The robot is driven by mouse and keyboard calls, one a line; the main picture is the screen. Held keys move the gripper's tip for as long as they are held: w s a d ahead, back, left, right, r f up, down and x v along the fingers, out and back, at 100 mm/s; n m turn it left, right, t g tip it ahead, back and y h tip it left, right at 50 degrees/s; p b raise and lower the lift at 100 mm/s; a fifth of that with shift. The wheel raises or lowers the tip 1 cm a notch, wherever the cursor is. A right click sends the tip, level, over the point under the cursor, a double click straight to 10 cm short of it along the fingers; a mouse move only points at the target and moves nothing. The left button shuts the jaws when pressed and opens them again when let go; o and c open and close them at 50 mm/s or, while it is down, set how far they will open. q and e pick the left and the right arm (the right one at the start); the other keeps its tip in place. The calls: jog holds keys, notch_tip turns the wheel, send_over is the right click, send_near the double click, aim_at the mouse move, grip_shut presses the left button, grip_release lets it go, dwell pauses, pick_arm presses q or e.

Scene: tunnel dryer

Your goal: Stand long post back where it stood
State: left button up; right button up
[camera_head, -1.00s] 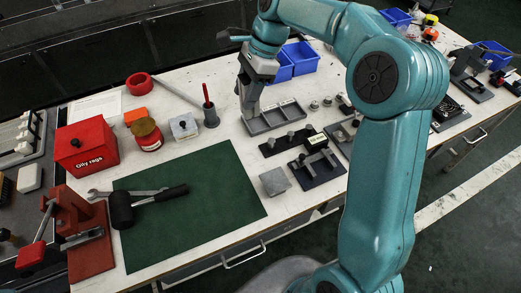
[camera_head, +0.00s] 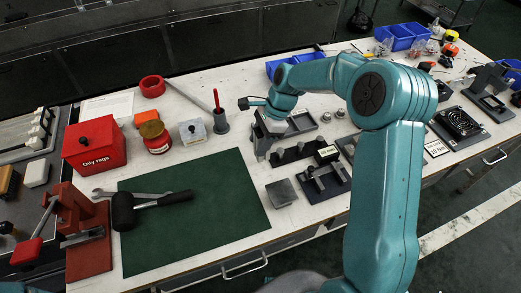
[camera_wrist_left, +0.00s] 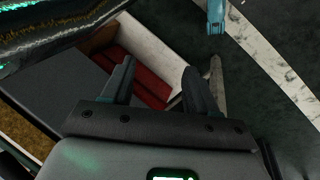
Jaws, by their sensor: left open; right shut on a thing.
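My right gripper (camera_head: 262,149) is shut at the left end of a dark rack (camera_head: 281,163) that has short posts and a label block on it. The long post is not clearly seen. What the right fingers hold is mostly hidden by the hand, and I cannot tell whether it touches the rack. My left gripper (camera_wrist_left: 156,85) shows in the left wrist view, its two dark fingers apart with nothing between them. The left gripper is not in the head view.
A grey divided tray (camera_head: 302,124) lies just behind the right hand. A grey block (camera_head: 281,193) and a dark fixture (camera_head: 325,184) stand in front of the rack. A green mat (camera_head: 205,207) carries a mallet and a wrench. A grey cup (camera_head: 220,122) stands to the left.

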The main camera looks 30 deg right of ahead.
notch_tip(320, 180, down, 4)
jog(key=shift+d+f, duration=0.1)
jog(key=shift+f, duration=0.1)
jog(key=shift+f, duration=0.1)
jog(key=o, duration=1.2)
jog(key=shift+r, duration=0.35)
jog(key=v, duration=1.1)
jog(key=shift+s+d+r, duration=0.1)
jog(key=shift+d+r, duration=0.05)
jog(key=shift+r, duration=0.15)
